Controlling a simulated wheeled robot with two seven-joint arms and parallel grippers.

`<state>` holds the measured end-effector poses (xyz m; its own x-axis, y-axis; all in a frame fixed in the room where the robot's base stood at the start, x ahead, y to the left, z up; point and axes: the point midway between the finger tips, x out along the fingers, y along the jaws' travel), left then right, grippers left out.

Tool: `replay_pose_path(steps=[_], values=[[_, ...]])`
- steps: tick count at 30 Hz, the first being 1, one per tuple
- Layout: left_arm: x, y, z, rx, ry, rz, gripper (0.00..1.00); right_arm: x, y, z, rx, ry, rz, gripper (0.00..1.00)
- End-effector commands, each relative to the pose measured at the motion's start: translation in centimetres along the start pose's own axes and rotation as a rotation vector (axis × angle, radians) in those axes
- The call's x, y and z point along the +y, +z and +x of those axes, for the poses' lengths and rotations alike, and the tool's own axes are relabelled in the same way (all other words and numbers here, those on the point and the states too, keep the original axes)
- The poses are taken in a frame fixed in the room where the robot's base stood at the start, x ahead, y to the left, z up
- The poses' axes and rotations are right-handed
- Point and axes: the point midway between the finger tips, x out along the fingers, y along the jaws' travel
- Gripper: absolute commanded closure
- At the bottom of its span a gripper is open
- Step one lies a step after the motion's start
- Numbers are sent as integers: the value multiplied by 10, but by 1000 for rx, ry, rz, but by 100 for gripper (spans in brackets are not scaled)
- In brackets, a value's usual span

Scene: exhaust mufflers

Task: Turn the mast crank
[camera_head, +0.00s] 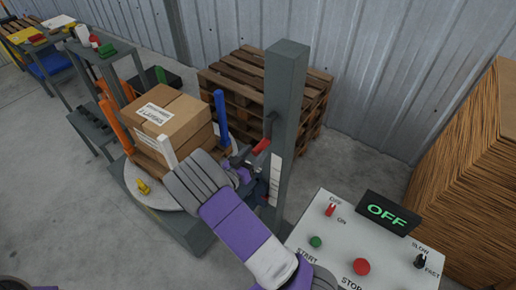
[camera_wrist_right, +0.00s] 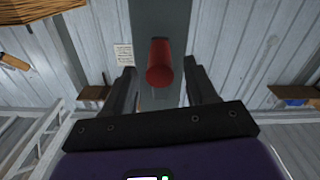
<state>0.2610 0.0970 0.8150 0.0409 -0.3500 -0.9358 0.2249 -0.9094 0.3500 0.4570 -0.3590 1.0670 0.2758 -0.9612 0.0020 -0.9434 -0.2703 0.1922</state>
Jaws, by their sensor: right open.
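The grey mast (camera_head: 286,90) stands upright beside the turntable, and its crank has a red handle (camera_head: 261,146) on the side facing my arm. My right gripper (camera_head: 248,163) is just below and left of the red handle in the head view. In the right wrist view the gripper (camera_wrist_right: 159,70) is open, and the red handle (camera_wrist_right: 160,62) appears end-on between its two fingers, with gaps on both sides. I cannot tell whether the handle lies inside the jaws or beyond the tips. My forearm and wrist hide part of the mast's base. My left gripper is out of sight.
Cardboard boxes (camera_head: 178,108) sit on a pallet on the round turntable (camera_head: 150,192). A control panel (camera_head: 325,240), with a display reading OFF (camera_head: 388,212), stands at the lower right. Stacked pallets (camera_head: 236,85) are behind the mast.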

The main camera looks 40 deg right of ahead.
Motion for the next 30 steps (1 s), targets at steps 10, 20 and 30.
replay_pose_path(steps=[10, 20, 30], values=[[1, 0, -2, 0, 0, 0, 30, 0, 0, 28, -2, -2, 0, 43], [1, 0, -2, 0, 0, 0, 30, 0, 0, 28, -2, -3, 0, 63], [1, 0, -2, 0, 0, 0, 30, 0, 0, 28, -2, -3, 0, 100]])
